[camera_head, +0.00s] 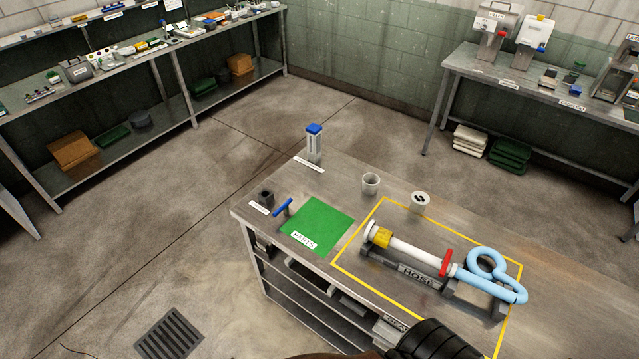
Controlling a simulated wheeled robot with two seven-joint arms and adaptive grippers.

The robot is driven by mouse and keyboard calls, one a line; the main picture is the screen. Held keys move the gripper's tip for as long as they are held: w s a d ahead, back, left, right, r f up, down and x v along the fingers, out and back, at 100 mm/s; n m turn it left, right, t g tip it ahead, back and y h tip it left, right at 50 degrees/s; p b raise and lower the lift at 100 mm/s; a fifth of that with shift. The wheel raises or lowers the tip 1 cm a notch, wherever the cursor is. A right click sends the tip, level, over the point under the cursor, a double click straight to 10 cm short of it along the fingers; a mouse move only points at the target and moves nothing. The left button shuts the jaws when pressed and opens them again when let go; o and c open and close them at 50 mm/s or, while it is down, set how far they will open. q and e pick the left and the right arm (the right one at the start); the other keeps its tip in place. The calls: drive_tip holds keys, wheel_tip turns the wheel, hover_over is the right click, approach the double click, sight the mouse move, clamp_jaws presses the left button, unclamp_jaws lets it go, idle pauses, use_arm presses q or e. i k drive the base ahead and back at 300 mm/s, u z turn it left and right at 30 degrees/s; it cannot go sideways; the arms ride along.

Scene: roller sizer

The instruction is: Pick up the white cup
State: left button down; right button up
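A small white cup (371,183) stands upright near the back edge of the metal workbench (262,222), and its open top looks empty. A second whitish cup (420,201) stands to its right, closer to the yellow outline, with dark pieces showing at its top. I cannot tell which of the two the task means. Neither gripper can be made out in the head view, and nothing is touching either cup.
A blue hose (487,270) on a dark stand fills the yellow outline in front. A dark ribbed object (437,341) shows at the bottom edge.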

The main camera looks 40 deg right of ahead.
sight(370, 182)
drive_tip(key=u, duration=0.1)
drive_tip(key=i, duration=1.75)
drive_tip(key=z, duration=2.2)
